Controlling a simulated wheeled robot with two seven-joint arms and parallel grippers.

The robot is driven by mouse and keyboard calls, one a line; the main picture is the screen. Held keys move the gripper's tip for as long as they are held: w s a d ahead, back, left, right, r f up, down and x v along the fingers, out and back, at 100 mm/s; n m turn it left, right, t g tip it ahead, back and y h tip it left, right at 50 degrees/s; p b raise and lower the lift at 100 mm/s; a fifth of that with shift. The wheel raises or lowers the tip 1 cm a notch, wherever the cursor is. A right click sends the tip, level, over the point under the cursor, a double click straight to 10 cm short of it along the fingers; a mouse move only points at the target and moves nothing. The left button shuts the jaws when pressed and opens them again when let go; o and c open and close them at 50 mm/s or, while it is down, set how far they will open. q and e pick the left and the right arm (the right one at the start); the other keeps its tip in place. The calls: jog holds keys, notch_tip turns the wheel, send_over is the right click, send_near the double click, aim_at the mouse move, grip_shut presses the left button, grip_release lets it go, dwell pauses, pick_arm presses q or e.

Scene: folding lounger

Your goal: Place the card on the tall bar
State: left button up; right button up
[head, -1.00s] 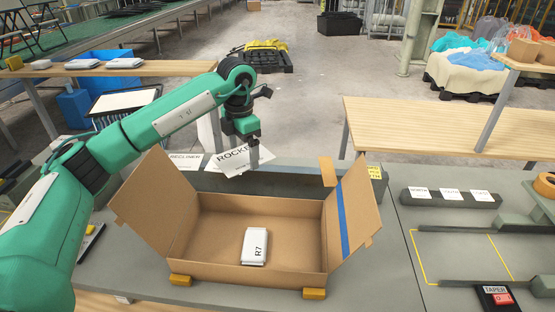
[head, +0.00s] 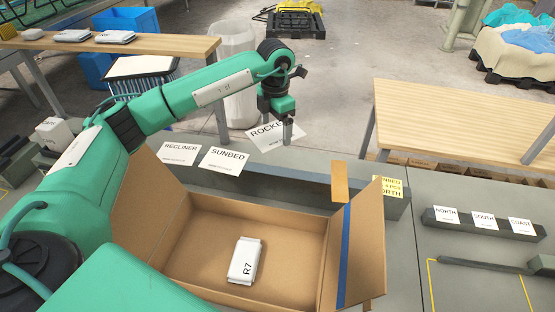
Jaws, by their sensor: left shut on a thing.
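My left gripper (head: 278,128) is shut on a white card (head: 264,136) whose visible letters read "ROCKE"; the gripper fingers cover part of it. The card is tilted and appears to be above the long grey tall bar (head: 308,186) behind the carton, to the right of two other cards. The RECLINER card (head: 180,153) and the SUNBED card (head: 224,160) lean on that bar side by side. I cannot tell whether the held card touches the bar. My right gripper is not in view.
An open carton (head: 208,278) with a white R7 packet (head: 244,260) stands in front of the bar. A yellow note (head: 388,187) is at the bar's right end. A lower bar (head: 510,231) at right holds NORTH, SOUTH and COAST cards.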

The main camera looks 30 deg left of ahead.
pick_arm(q)
jog(key=p, duration=0.3)
send_over(276, 171)
notch_tip(276, 171, down, 10)
jog(key=shift+w+a+f, duration=0.1)
notch_tip(276, 171, down, 4)
jog(key=shift+r+p, duration=0.15)
jog(key=shift+p, duration=0.3)
jog(key=shift+f, duration=0.3)
jog(key=shift+f, duration=0.1)
jog(key=o, duration=0.5)
jog(key=shift+f, duration=0.1)
jog(key=shift+o, duration=0.9)
jog(key=shift+r, duration=0.2)
